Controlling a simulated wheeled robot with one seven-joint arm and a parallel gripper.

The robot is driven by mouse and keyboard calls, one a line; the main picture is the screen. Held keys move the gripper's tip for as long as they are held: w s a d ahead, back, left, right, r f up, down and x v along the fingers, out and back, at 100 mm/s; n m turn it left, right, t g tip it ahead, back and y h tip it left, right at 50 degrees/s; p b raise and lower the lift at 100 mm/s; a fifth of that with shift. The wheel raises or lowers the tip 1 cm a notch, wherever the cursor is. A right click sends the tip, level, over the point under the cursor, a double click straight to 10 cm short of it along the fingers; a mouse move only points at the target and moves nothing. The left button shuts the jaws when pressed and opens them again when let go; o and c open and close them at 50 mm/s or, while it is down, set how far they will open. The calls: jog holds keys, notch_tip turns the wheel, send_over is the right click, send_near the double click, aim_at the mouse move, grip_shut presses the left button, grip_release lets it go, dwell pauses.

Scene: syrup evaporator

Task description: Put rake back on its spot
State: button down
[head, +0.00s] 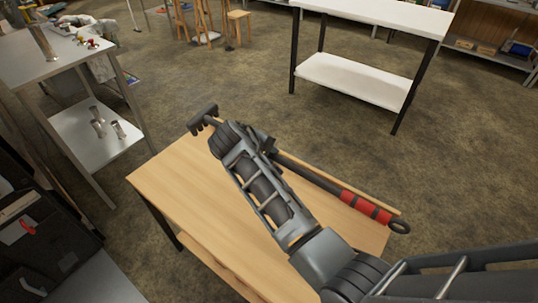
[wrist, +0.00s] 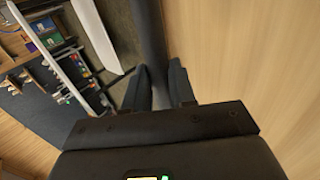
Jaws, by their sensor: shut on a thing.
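The rake is a dark rod with a toothed black head (head: 203,119) at its upper-left end and a red, black-banded grip (head: 366,206) ending in a ring at its lower-right end. In the head view it lies along the far long edge of the wooden table; whether it touches the top I cannot tell. My gripper (head: 266,148) is shut on the rake's shaft near its middle; my arm hides part of the table. In the wrist view the dark shaft (wrist: 150,35) runs up from between the two fingers of my gripper (wrist: 161,88).
The wooden table (head: 165,184) has bare top on the near side. A white table with a lower shelf (head: 358,82) stands beyond it. A metal shelf unit (head: 95,140) with small items is at left. Wooden stools (head: 239,22) stand at the back. Open floor lies between.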

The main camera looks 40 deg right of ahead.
notch_tip(320, 180, down, 7)
jog(key=b, duration=0.6)
jog(key=shift+a+r+b, duration=0.1)
jog(key=shift+b, duration=0.3)
jog(key=shift+f, duration=0.8)
jog(key=c, duration=0.8)
grip_release()
jog(key=shift+c, duration=0.2)
jog(key=shift+o, duration=0.2)
jog(key=o, duration=0.8)
jog(key=d+r+p+v, duration=0.1)
jog(key=p+v, duration=1)
jog(key=v, duration=0.1)
jog(key=shift+r+p, duration=0.2)
jog(key=shift+p, duration=0.1)
